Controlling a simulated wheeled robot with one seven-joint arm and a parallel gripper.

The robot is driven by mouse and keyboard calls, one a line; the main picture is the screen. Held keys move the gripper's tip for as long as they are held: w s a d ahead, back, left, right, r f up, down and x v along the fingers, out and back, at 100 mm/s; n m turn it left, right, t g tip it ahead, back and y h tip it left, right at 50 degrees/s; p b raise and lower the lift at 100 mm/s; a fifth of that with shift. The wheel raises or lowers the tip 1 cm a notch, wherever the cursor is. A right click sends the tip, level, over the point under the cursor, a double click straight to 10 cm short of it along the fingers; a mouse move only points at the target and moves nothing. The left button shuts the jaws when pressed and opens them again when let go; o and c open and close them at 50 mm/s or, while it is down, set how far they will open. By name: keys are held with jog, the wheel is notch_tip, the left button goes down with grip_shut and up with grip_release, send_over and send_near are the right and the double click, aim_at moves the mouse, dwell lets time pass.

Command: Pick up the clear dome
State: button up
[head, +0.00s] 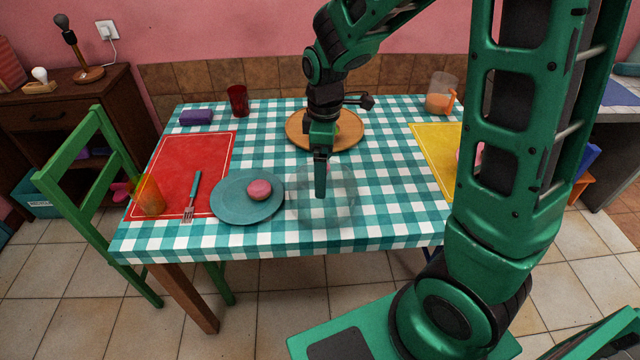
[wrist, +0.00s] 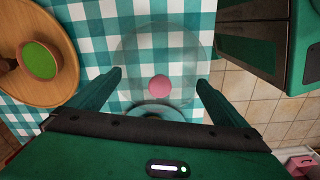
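The clear dome (head: 343,203) stands on the checked tablecloth at the front middle of the table, just right of the teal plate. It is see-through, and its outline is faint. In the wrist view the dome (wrist: 185,58) lies ahead of and between my fingers. A pink round spot (wrist: 159,84) shows within its outline there; I cannot tell if it is a knob or something beneath. My gripper (head: 320,192) points down over the dome and hides part of it. In the wrist view my gripper (wrist: 160,84) has its fingers wide apart, with nothing visibly clamped.
The teal plate (head: 232,208) with a pink bun (head: 259,190) is close on the left. A round wooden board (head: 297,128) lies behind. A red mat (head: 182,165), a yellow mat (head: 432,145), a red cup (head: 238,101) and a clear pitcher (head: 440,93) are farther off.

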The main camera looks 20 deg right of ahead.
jog(key=shift+s+f, duration=0.1)
jog(key=c, duration=0.4)
